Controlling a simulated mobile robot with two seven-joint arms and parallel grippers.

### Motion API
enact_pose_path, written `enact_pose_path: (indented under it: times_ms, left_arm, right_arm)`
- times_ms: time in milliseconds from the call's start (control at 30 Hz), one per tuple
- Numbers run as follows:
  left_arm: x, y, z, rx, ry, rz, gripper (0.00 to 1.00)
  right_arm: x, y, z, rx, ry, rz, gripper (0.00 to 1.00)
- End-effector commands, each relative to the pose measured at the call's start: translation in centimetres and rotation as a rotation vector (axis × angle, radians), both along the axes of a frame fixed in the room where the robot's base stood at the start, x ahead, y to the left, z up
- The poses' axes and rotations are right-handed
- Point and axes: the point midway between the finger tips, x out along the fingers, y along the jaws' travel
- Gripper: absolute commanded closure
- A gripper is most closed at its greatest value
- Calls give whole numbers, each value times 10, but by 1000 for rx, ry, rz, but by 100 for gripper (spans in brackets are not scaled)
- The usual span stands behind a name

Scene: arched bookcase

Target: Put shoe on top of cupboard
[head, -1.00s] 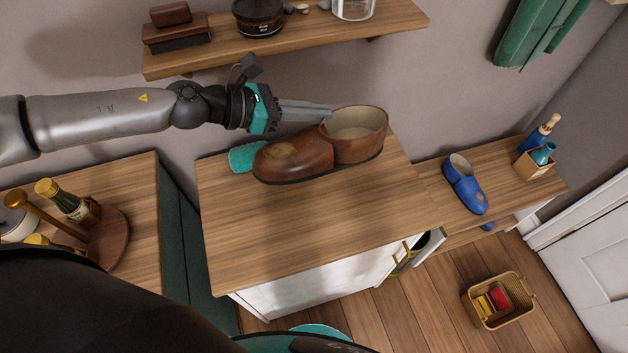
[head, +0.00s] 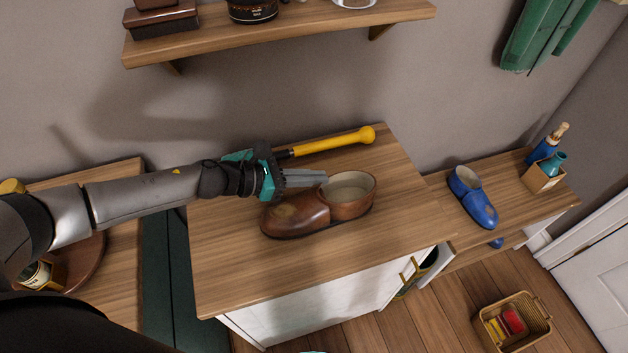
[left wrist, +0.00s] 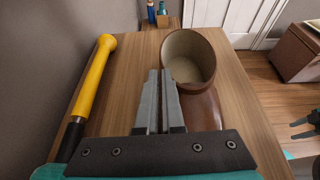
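The brown leather shoe (head: 300,213) is on or just above the wooden cupboard top (head: 240,268), sole down, toe to the left in the head view. My left gripper (head: 325,179) comes in from the left. In the left wrist view the fingers (left wrist: 161,75) overlap the rim of the shoe (left wrist: 190,57). The pinched spot itself is hidden. Dark prongs at the right edge of the left wrist view look like my right gripper (left wrist: 303,128), only partly seen.
A yellow-handled tool (head: 340,142) lies behind the shoe. A wall shelf (head: 290,37) hangs above. A lower surface at right holds a blue shoe (head: 472,198) and a small box of bottles (head: 543,178). A basket (head: 513,322) stands on the floor. The cupboard top's front is clear.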

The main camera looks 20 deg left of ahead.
Motion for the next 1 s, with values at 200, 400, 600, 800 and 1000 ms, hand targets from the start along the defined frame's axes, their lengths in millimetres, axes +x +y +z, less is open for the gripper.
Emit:
enact_pose_path:
  times_ms: [200, 400, 600, 800, 1000]
  left_arm:
    - [1, 0, -3, -2, -2, 0, 100]
    - [1, 0, -7, -1, -1, 1, 100]
    - [0, 0, -7, 0, 0, 0, 76]
    - [0, 0, -7, 0, 0, 0, 66]
    - [0, 0, -5, 0, 0, 1, 66]
  right_arm:
    - [0, 0, -1, -1, -1, 0, 50]
    - [1, 0, -5, -1, -1, -1, 50]
    - [1, 0, -4, -1, -1, 0, 50]
    - [1, 0, -4, -1, -1, 0, 50]
    - [1, 0, -3, -1, -1, 0, 50]
